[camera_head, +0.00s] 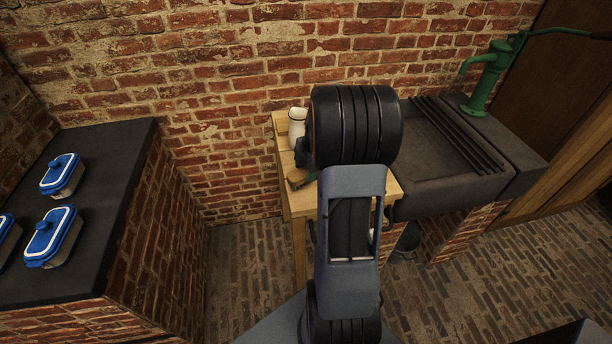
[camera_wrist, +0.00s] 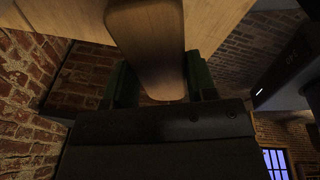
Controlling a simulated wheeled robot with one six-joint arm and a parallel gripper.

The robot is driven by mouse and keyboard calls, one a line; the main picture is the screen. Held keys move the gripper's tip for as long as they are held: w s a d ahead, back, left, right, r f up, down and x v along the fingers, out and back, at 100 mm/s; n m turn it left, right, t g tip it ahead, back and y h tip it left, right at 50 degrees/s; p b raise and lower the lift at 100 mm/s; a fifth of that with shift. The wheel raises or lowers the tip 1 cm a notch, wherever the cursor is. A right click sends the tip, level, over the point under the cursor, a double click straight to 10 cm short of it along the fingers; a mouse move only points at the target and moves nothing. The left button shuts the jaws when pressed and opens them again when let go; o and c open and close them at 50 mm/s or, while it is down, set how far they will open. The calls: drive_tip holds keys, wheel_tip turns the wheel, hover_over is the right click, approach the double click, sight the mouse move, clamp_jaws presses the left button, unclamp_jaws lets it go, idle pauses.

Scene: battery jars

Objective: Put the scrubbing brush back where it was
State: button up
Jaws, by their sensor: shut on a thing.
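The scrubbing brush (camera_wrist: 148,40) has a brown wooden back and is between the two green-edged fingers of my gripper (camera_wrist: 158,80) in the wrist view. My gripper is shut on it. In the head view the brush (camera_head: 297,182) shows as a small brown piece below my dark gripper (camera_head: 301,165), over the left part of the wooden table (camera_head: 300,208). My arm hides much of the table. I cannot tell whether the brush touches the tabletop.
A white container (camera_head: 297,118) stands at the back of the table, close behind my gripper. A dark stone sink (camera_head: 440,160) with a green pump (camera_head: 487,80) is on the right. A dark counter (camera_head: 105,165) with several blue-lidded boxes (camera_head: 62,176) is on the left. A brick wall is behind.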

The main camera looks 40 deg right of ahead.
drive_tip(key=shift+w+f, duration=0.3)
drive_tip(key=shift+f, duration=1.55)
drive_tip(key=shift+f, duration=0.15)
drive_tip(key=o, duration=1.2)
drive_tip(key=shift+r, duration=0.2)
